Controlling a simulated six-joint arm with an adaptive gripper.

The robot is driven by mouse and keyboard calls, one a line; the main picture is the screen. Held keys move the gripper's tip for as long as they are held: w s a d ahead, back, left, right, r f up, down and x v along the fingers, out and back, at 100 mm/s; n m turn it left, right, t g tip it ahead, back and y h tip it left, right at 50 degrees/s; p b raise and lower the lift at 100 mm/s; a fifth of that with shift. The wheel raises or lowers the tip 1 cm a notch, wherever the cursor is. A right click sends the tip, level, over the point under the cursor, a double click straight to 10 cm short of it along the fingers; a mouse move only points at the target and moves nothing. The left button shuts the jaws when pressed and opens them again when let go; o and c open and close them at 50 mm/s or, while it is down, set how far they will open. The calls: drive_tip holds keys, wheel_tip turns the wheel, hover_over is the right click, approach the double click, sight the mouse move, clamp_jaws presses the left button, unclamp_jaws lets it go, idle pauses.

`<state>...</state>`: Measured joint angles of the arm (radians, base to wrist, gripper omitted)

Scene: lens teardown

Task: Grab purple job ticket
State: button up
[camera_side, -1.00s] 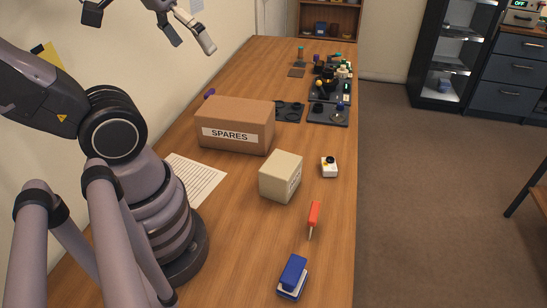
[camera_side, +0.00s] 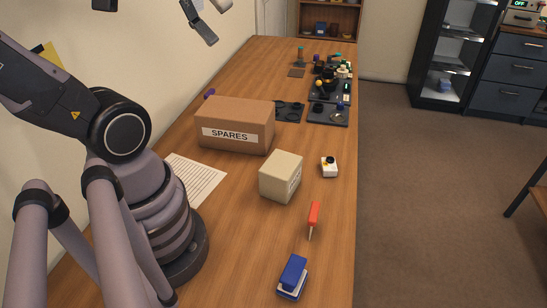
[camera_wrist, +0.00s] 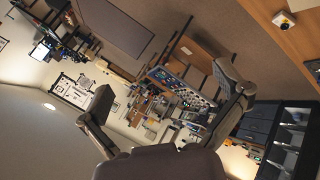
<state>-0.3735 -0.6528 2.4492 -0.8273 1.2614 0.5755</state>
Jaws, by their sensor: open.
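A small purple bit (camera_side: 209,93) shows behind the far left corner of the SPARES box (camera_side: 232,132) in the side view. It may be the job ticket, but the box hides most of it and I cannot tell its shape. No purple ticket shows clearly in the wrist view. My gripper (camera_side: 212,14) is high above the bench at the top edge of the side view, partly cut off. In the wrist view my gripper (camera_wrist: 170,92) has its two fingers wide apart with nothing between them.
A beige box (camera_side: 278,177), white button box (camera_side: 329,167), red-handled screwdriver (camera_side: 314,214) and blue stapler (camera_side: 292,274) lie on the near bench (camera_side: 240,250). A paper sheet (camera_side: 198,178) lies by my base. Dark trays (camera_side: 328,114) with lens parts stand farther back.

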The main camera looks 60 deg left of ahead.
drive_tip(key=w+a+r+m+t+h, duration=0.2)
drive_tip(key=w+a+r+t+h, duration=0.15)
drive_tip(key=r, duration=0.55)
drive_tip(key=w+a+r+m+t+h, duration=0.1)
drive_tip(key=w+a+r+t+h, duration=0.15)
drive_tip(key=w+r+t, duration=0.4)
drive_tip(key=m+g+y, duration=0.7)
drive_tip(key=g+y, duration=1.7)
approach(210, 91)
drive_tip(key=x, duration=0.5)
drive_tip(key=shift+w+a, duration=0.1)
drive_tip(key=shift+w, duration=0.15)
drive_tip(key=x, duration=0.4)
drive_tip(key=shift+s+f, duration=0.1)
drive_tip(key=shift+s, duration=0.35)
drive_tip(key=shift+s+a+f, duration=0.2)
drive_tip(key=shift+s+a, duration=0.05)
drive_tip(key=shift+s, duration=0.05)
